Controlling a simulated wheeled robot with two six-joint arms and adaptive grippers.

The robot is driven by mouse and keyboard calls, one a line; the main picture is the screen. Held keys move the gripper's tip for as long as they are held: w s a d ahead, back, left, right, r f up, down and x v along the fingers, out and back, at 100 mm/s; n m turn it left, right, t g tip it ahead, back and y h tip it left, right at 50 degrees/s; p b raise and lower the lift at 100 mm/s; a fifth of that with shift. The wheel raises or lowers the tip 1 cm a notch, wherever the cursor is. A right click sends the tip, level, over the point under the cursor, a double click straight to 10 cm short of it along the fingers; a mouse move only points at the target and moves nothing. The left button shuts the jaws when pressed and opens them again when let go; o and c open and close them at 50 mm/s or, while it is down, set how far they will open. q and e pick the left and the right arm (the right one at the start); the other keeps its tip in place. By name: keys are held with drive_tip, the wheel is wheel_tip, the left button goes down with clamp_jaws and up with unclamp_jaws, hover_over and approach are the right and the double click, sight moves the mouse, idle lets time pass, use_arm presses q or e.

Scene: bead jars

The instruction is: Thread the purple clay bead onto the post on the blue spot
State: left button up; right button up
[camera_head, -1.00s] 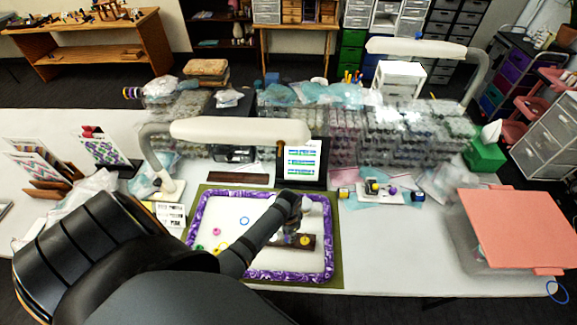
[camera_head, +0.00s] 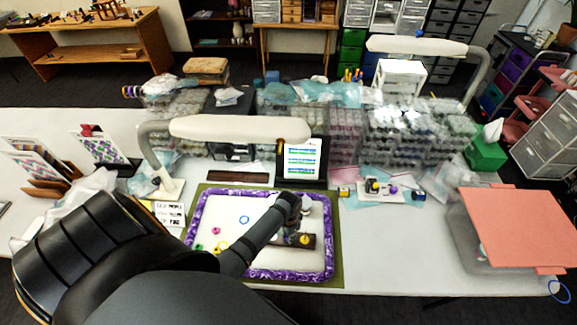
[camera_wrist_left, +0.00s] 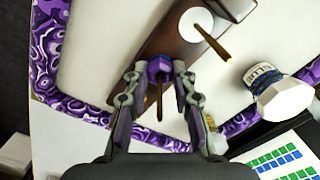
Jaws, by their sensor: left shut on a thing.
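My left gripper (camera_wrist_left: 159,73) is shut on the purple bead (camera_wrist_left: 158,66), over the dark brown board (camera_wrist_left: 165,38). A thin gold post (camera_wrist_left: 160,100) shows at the bead and sticks out past it toward the camera; it seems to pass through the bead, but I cannot be sure. The blue spot is not clearly visible and may be hidden under the bead. Another gold post (camera_wrist_left: 214,44) stands on a white spot (camera_wrist_left: 196,22) of the same board. In the head view my left gripper (camera_head: 289,238) is small and dark over the board (camera_head: 312,238). My right gripper is out of view.
A white glue bottle (camera_wrist_left: 278,95) stands close beside the board. A yellow bead (camera_head: 305,240) is at the board. The purple-rimmed tray (camera_head: 193,222) holds a blue ring (camera_head: 244,220) and several small beads on its left side. A tablet (camera_head: 302,160) stands behind.

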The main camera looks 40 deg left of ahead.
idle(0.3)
use_arm(q)
drive_tip(key=o, duration=0.9)
wheel_tip(320, 180, up, 12)
drive_tip(key=shift+r, duration=0.1)
